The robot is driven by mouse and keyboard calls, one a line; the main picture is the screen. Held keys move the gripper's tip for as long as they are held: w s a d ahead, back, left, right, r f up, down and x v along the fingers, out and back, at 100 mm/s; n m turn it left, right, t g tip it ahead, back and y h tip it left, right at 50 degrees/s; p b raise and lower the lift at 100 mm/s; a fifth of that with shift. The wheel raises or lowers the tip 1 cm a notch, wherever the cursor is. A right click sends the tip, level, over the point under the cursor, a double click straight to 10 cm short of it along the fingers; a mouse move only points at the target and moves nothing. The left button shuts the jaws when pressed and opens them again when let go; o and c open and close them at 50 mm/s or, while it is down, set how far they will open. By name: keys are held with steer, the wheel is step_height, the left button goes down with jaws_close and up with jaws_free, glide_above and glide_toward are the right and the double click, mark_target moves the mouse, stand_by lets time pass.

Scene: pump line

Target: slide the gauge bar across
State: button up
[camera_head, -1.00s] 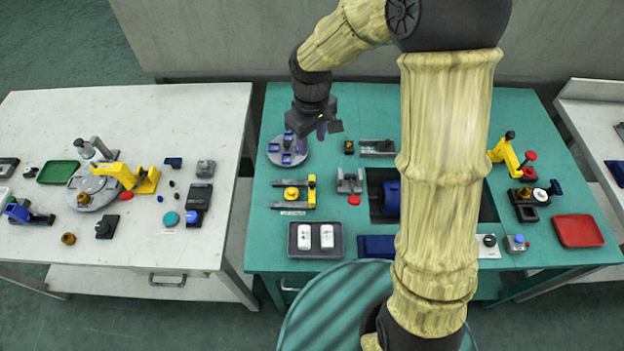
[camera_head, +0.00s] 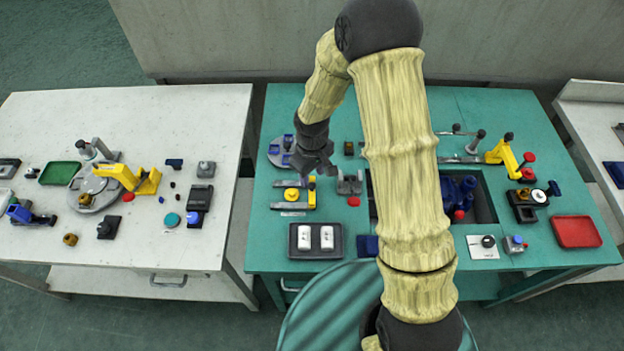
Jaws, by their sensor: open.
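My gripper (camera_head: 321,173) hangs over the left half of the green table, and its jaws are open with nothing seen between them. Just below and left of it is a yellow upright bar (camera_head: 311,193) on a fixture with grey strips and a round yellow knob (camera_head: 291,194). This may be the gauge bar; I cannot tell for sure. The gripper partly overlaps the bar's upper end, and contact cannot be judged. A grey bracket (camera_head: 350,185) stands just right of the gripper.
A dark tray (camera_head: 292,247) with two white blocks lies in front. A round grey plate (camera_head: 272,152) with blue pieces is behind left. A recess with a blue pump (camera_head: 458,191) is right, partly behind my arm. A red tray (camera_head: 577,232) lies far right.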

mark_target(312, 184)
steer(key=shift+f, duration=1.95)
jaws_close()
